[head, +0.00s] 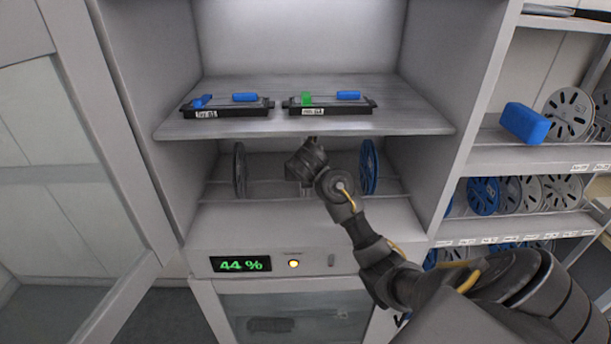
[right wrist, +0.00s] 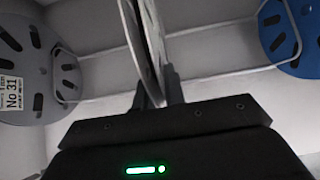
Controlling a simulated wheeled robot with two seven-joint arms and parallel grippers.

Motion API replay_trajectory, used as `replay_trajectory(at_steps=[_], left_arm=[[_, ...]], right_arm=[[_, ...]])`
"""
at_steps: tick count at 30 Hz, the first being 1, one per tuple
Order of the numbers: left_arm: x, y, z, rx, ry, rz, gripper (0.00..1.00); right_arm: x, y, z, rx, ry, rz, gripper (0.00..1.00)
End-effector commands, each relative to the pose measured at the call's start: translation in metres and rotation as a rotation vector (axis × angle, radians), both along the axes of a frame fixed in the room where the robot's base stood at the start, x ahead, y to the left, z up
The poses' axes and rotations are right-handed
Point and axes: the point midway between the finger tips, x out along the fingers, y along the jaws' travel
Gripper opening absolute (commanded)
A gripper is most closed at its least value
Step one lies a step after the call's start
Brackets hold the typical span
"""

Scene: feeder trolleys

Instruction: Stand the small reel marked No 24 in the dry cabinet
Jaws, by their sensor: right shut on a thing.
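My right gripper (head: 305,165) reaches into the lower bay of the open dry cabinet (head: 300,226). It is shut on a thin grey reel (right wrist: 143,45), which shows edge-on and upright between the fingers in the right wrist view. Its label is not readable. In the head view my gripper hides nearly all of it. The held reel is between a grey reel marked No 31 (right wrist: 22,62) on the left and a blue reel (head: 369,167) on the right, apart from both. I cannot tell whether it touches the bay floor. My left gripper is not in view.
Wire dividers (right wrist: 62,65) run along the bay. The shelf (head: 285,130) just above my gripper bears two black feeders (head: 228,111) with blue and green parts. The cabinet door (head: 75,150) stands open at left. A rack of reels (head: 545,194) is at right.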

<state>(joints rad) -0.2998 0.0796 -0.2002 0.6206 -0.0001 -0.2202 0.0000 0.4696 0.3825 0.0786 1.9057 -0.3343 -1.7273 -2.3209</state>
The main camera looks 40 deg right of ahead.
Motion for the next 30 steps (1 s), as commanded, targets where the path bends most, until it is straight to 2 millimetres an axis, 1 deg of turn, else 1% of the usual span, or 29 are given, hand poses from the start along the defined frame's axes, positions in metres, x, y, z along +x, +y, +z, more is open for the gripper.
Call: replay_trajectory(at_steps=[7, 8, 13, 22, 30], left_arm=[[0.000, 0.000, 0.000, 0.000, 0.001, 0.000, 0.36], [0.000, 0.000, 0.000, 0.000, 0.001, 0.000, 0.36], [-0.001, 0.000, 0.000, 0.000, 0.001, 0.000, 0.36], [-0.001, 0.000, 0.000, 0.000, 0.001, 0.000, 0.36], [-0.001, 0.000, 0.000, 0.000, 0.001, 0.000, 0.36]], right_arm=[[0.000, 0.000, -0.001, -0.001, 0.000, 0.001, 0.00], [0.000, 0.000, -0.001, -0.001, 0.000, 0.001, 0.14], [0.000, 0.000, -0.001, -0.001, 0.000, 0.001, 0.37], [-0.001, 0.001, 0.000, 0.000, 0.000, 0.000, 0.37], [-0.015, 0.012, 0.018, 0.002, -0.003, 0.001, 0.37]])
